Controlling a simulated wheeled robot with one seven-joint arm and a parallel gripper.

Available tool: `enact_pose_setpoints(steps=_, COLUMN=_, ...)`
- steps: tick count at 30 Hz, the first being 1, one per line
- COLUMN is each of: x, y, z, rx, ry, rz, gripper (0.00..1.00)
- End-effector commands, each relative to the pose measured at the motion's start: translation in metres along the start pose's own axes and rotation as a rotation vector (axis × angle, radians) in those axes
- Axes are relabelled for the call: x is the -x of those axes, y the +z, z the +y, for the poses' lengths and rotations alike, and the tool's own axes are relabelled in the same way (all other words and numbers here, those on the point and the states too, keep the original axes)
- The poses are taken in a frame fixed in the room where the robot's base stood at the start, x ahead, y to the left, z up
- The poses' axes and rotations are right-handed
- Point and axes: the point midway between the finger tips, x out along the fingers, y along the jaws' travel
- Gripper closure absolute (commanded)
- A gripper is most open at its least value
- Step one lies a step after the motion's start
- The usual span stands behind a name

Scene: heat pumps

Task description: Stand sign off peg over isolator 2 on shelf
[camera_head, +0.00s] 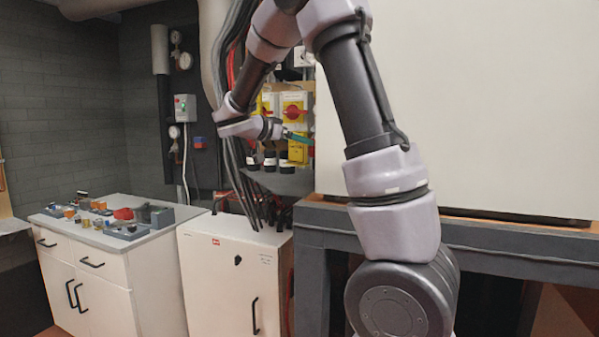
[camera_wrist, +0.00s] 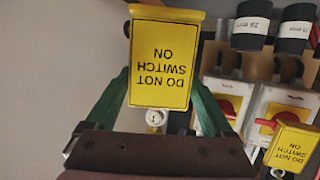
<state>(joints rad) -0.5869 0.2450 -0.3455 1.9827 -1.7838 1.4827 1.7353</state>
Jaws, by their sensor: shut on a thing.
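A yellow sign (camera_wrist: 160,62) reading "DO NOT SWITCH ON" is between the green fingers of my gripper (camera_wrist: 160,92). It appears upside down in the wrist view, with a flanged edge at the picture's top and a pale holed tab at its lower edge. In the head view my gripper (camera_head: 303,137) reaches in front of the isolators, with a yellow sign (camera_head: 298,151) just below its fingers. Two isolators with red knobs show in the wrist view, one (camera_wrist: 226,107) beside the other (camera_wrist: 284,113). I cannot tell whether the held sign touches the shelf (camera_head: 288,181).
A second yellow sign (camera_wrist: 292,148) hangs by the right-hand isolator in the wrist view. Black cylinders with white labels, one (camera_wrist: 250,25) beside another (camera_wrist: 294,28), stand close to the held sign. Dark cables (camera_head: 240,180) and a large pale casing (camera_head: 470,100) flank the isolators.

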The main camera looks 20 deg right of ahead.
Motion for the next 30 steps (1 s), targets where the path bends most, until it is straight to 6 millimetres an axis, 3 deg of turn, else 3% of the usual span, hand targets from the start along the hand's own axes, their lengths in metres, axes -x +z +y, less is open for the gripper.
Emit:
enact_pose_setpoints(steps=14, x=-0.017, y=0.058, z=0.000, rx=0.002, ry=-0.001, rz=0.000, gripper=0.65)
enact_pose_setpoints(steps=26, x=-0.019, y=0.064, z=0.000, rx=0.000, ry=-0.001, rz=0.000, gripper=0.65)
enact_pose_setpoints(steps=27, x=-0.019, y=0.065, z=0.000, rx=0.000, ry=-0.002, rz=0.000, gripper=0.06)
enact_pose_setpoints(steps=28, x=-0.019, y=0.064, z=0.000, rx=0.000, ry=-0.002, rz=0.000, gripper=0.00)
enact_pose_setpoints(steps=30, x=-0.019, y=0.064, z=0.000, rx=0.000, ry=-0.002, rz=-0.001, gripper=0.00)
